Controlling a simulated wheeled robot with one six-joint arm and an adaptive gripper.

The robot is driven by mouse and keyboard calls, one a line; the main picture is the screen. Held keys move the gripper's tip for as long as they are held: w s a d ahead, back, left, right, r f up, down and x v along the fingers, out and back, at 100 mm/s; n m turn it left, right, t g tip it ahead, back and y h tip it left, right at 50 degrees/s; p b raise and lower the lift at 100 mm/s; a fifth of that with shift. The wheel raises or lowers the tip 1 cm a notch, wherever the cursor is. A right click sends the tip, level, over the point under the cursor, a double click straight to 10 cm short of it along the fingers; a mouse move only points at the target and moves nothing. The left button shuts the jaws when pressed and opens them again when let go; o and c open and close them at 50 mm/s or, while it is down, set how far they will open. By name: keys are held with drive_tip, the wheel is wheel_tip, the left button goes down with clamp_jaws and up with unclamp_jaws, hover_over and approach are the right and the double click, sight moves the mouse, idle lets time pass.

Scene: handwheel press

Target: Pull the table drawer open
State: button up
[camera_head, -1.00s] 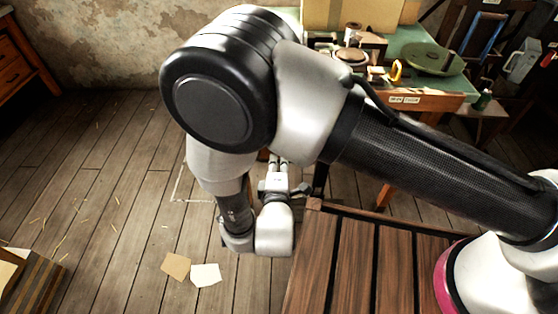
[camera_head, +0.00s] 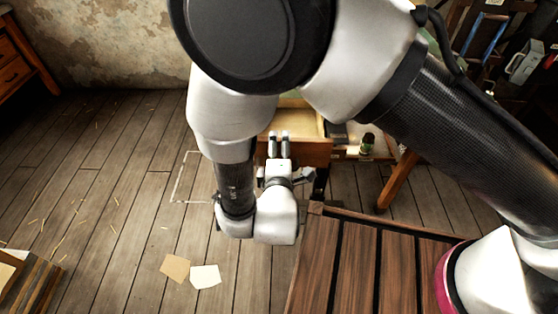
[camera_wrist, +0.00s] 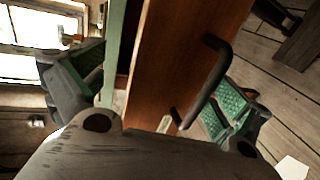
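The table drawer stands open, with its pale interior (camera_head: 300,118) showing above its brown front (camera_head: 312,153) in the head view. My arm covers the rest of the drawer. In the wrist view the brown front (camera_wrist: 185,60) fills the middle, with a dark bar handle (camera_wrist: 212,85) on it. My gripper (camera_wrist: 155,95) is open, its two green-padded fingers wide apart on either side of the front's edge and the handle. The handle lies close to the right finger; I cannot tell whether they touch. In the head view my gripper (camera_head: 278,143) is at the drawer front.
A slatted wooden surface (camera_head: 350,260) stands at the front right. A small dark bottle (camera_head: 367,143) and a wooden leg (camera_head: 397,182) are right of the drawer. Two paper pieces (camera_head: 190,270) lie on the floor. The floor at left is mostly clear.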

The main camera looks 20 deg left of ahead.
sight(279, 155)
drive_tip(key=shift+t, duration=0.5)
drive_tip(key=r, duration=0.5)
drive_tip(key=shift+s+d+r, duration=0.1)
drive_tip(key=shift+s+d, duration=0.05)
drive_tip(key=shift+s, duration=0.05)
drive_tip(key=c, duration=1.1)
drive_tip(key=f, duration=0.2)
drive_tip(key=w+f, duration=0.1)
drive_tip(key=f, duration=0.5)
drive_tip(key=shift+w+a+f, duration=0.1)
drive_tip(key=shift+w+a, duration=0.15)
drive_tip(key=shift+a, duration=0.1)
drive_tip(key=x, duration=0.7)
drive_tip(key=shift+w+a+f, duration=0.1)
drive_tip(key=shift+w+f, duration=0.15)
drive_tip(key=shift+w, duration=0.05)
clamp_jaws()
